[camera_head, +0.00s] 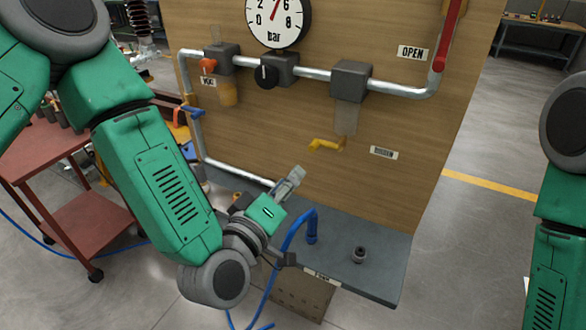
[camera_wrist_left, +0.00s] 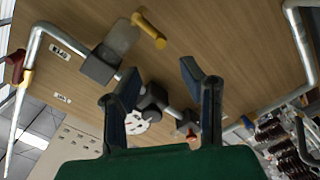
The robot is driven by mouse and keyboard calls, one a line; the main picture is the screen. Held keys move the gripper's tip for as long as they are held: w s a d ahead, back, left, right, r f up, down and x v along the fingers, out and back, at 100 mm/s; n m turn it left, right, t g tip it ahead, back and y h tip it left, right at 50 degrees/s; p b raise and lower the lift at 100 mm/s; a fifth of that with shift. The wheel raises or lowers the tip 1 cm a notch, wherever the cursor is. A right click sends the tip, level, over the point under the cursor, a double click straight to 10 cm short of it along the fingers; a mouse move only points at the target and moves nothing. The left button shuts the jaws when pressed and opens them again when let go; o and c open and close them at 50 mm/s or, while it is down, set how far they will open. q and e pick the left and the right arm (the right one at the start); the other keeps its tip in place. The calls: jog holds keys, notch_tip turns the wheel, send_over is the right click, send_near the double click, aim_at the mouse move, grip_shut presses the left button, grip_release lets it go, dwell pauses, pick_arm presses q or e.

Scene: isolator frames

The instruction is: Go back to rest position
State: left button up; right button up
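My left gripper (camera_head: 288,186) is in front of the lower part of the wooden panel, above the grey shelf, in the head view. In the left wrist view its two fingers (camera_wrist_left: 160,75) stand wide apart with nothing between them. The arm comes in from the left, bent at the elbow. In the head view the gripper seems apart from the blue hose and the yellow handle, though its exact distance from the panel cannot be told. My right arm shows only as green links at the right edge; its gripper is out of view.
The wooden panel (camera_head: 300,130) carries a pressure gauge (camera_head: 277,18), pipes, a yellow handle (camera_head: 325,144) and a red lever (camera_head: 449,35). A blue hose (camera_head: 312,228) and a small fitting (camera_head: 360,254) are on the shelf (camera_head: 382,262). A red cart (camera_head: 85,226) stands left. Floor at right is clear.

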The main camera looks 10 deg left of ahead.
pick_arm(q)
jog(key=s+a+f+m+g+b, duration=0.2)
jog(key=s+f+g, duration=0.1)
jog(key=f, duration=0.5)
jog(key=s+a+f+m+g+y+b, duration=0.1)
jog(key=s+a+f+g+b, duration=0.2)
jog(key=f, duration=0.6)
jog(key=s+a+f+m+g+b, duration=0.15)
jog(key=s+f, duration=0.25)
jog(key=f, duration=0.4)
jog(key=s+a+f+m+g+y+b, duration=0.1)
jog(key=s+a+f+g+y+b, duration=0.1)
jog(key=s+a+f+g, duration=0.2)
jog(key=s+a+f+m+g+y+b, duration=0.2)
jog(key=s+a+f+g, duration=0.3)
jog(key=s+a+f, duration=0.4)
jog(key=s+f+b, duration=0.1)
jog(key=s, duration=0.3)
jog(key=shift+s+a+y, duration=0.3)
jog(key=shift+s+a, duration=0.05)
jog(key=shift+s, duration=0.05)
jog(key=shift+w+m, duration=0.15)
jog(key=shift+m, duration=0.1)
